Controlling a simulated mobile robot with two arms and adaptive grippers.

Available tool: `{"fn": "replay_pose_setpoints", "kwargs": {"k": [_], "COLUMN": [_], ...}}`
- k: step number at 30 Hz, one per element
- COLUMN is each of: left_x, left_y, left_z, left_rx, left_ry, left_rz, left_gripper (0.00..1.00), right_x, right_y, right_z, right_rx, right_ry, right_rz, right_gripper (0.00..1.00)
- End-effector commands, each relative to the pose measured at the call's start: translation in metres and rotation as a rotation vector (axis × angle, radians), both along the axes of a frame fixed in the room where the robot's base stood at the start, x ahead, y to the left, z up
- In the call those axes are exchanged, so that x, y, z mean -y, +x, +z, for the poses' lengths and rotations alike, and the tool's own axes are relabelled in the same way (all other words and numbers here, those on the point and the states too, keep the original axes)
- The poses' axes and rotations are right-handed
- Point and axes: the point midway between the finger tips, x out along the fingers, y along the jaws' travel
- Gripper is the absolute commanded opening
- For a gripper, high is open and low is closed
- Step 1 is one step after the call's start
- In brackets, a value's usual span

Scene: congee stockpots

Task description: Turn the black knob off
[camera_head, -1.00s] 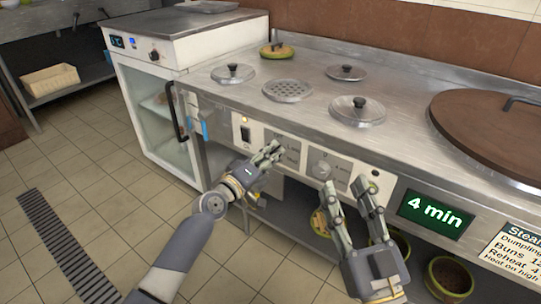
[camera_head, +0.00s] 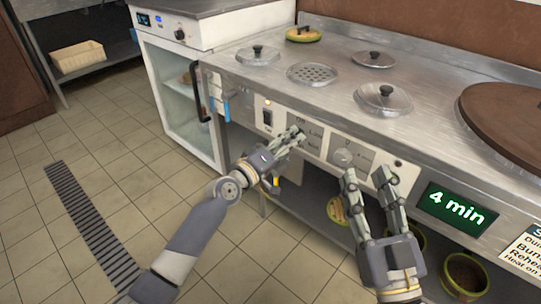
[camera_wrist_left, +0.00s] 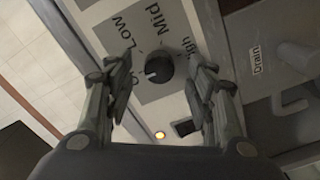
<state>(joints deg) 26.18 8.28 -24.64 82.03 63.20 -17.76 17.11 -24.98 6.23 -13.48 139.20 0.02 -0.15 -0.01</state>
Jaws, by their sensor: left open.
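The black knob (camera_wrist_left: 158,68) shows in the left wrist view on a grey dial plate with Low, Mid and High marks. A short light mark shows on its face. My left gripper (camera_wrist_left: 160,72) is open, with one finger on each side of the knob; I cannot tell whether they touch it. In the head view my left gripper (camera_head: 294,137) is at the stove's front panel and hides the knob. My right gripper (camera_head: 367,175) is open and empty, in front of the panel further right.
A lit orange lamp (camera_head: 267,102) and black switch (camera_head: 267,118) sit left of the dial plate.

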Motion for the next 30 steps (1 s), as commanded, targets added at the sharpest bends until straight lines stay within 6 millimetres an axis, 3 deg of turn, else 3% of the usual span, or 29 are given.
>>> {"fn": "replay_pose_setpoints", "kwargs": {"k": [15,30], "left_x": [-0.052,-0.060], "left_y": [-0.071,-0.082], "left_z": [-0.002,-0.001], "left_rx": [-0.003,-0.001], "left_ry": [0.003,0.001], "left_rz": [0.001,0.000], "left_gripper": [0.50,0.50], "right_x": [0.000,0.000], "right_y": [0.001,0.001], "right_z": [0.001,0.001], "right_rx": [0.001,0.001], "right_ry": [0.001,0.001], "right_rz": [-0.001,-0.002], "right_gripper": [0.40,0.40]}}
